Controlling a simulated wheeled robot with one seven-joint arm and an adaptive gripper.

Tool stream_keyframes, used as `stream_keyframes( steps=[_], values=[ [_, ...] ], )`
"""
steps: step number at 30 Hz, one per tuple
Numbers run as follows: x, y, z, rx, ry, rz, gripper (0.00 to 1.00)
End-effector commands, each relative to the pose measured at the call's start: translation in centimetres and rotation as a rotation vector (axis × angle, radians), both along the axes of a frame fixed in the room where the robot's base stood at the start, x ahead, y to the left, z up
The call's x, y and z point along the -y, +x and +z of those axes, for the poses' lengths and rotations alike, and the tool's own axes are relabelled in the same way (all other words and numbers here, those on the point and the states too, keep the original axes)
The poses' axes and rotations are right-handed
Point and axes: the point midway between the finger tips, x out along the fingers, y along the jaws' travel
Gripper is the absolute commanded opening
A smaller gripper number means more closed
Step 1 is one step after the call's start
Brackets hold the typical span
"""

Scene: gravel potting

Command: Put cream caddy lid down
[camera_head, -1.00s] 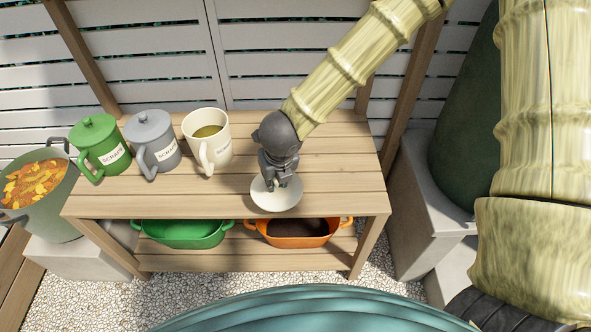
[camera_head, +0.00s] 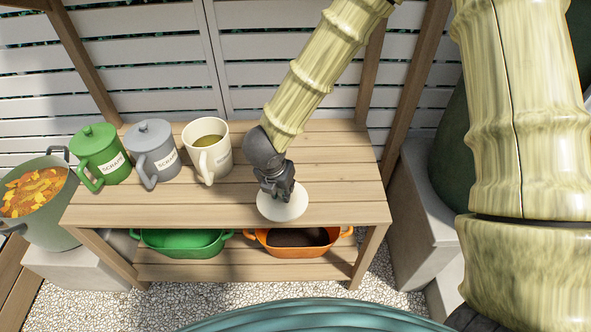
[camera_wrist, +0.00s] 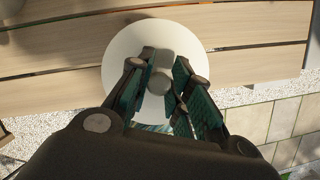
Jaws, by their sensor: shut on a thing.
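The cream caddy lid (camera_head: 288,208) is a pale round disc near the front edge of the wooden bench top. My gripper (camera_head: 278,192) is over it, shut on its knob. In the wrist view the lid (camera_wrist: 125,48) lies under my gripper (camera_wrist: 160,85), with the grey-looking knob between the fingers. I cannot tell whether the lid touches the bench top. The cream caddy (camera_head: 207,152) stands open on the bench to the left, with greenish-brown contents.
The grey caddy (camera_head: 153,150) and green caddy (camera_head: 100,155) stand lidded at the left. The bench top (camera_head: 340,160) is clear to the right. A green trough (camera_head: 182,243) and an orange trough (camera_head: 298,243) sit on the lower shelf. A bucket of leaves (camera_head: 45,215) stands far left.

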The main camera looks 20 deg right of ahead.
Motion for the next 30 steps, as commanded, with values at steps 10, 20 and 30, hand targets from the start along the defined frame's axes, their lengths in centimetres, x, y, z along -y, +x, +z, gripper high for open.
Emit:
stream_keyframes(
  steps=[10,20,30],
  values=[
    [4.1,5.8,-0.5,0.001,0.001,-0.002,0.00],
    [5.9,8.5,-1.0,0.000,0.001,0.001,0.00],
    [6.7,9.5,-3.5,-0.004,-0.002,0.003,0.00]
  ],
)
